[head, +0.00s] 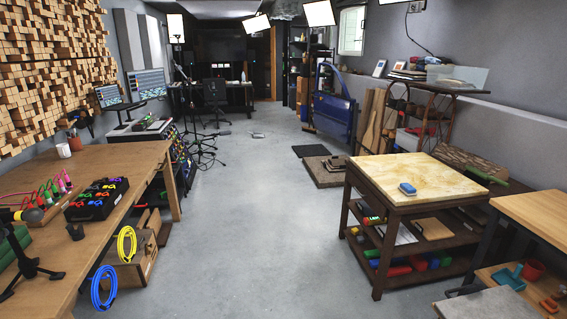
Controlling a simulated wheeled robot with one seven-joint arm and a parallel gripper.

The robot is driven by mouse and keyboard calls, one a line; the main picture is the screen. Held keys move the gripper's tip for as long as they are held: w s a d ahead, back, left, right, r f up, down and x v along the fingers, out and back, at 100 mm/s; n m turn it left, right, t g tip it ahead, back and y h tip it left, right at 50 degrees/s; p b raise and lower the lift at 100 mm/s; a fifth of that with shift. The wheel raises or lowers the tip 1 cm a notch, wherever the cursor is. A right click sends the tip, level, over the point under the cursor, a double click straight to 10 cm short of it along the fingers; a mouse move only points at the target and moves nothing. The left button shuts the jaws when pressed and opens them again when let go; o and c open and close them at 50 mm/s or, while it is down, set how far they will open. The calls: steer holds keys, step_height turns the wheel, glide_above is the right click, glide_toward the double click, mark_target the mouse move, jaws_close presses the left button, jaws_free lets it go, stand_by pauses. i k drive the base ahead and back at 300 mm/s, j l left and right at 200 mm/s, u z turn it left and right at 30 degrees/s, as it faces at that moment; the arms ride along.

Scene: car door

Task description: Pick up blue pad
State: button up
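A small blue pad (407,188) with a paler side edge lies on the light stone-like top of a dark wooden shelf table (376,205) at the right of the middle. The pad sits near the middle of that top, with clear surface around it. My gripper is not in the head view, so its place and state do not show.
The grey floor (255,215) is open down the middle. A long wooden workbench (120,168) lines the left side, with cables hanging off it. Another wooden table (538,215) stands at the right. A blue car door (335,110) stands farther back.

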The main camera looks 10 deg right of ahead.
mark_target(406, 189)
steer(key=i+z, duration=0.1)
steer(key=i, duration=0.8)
steer(key=i+j, duration=0.2)
steer(key=i, duration=0.75)
steer(key=i+j+z, duration=0.1)
steer(key=i+z, duration=0.3)
steer(key=i+j+z, duration=0.25)
steer(key=i+z, duration=0.15)
steer(key=i+j+z, duration=0.85)
steer(key=j, duration=0.1)
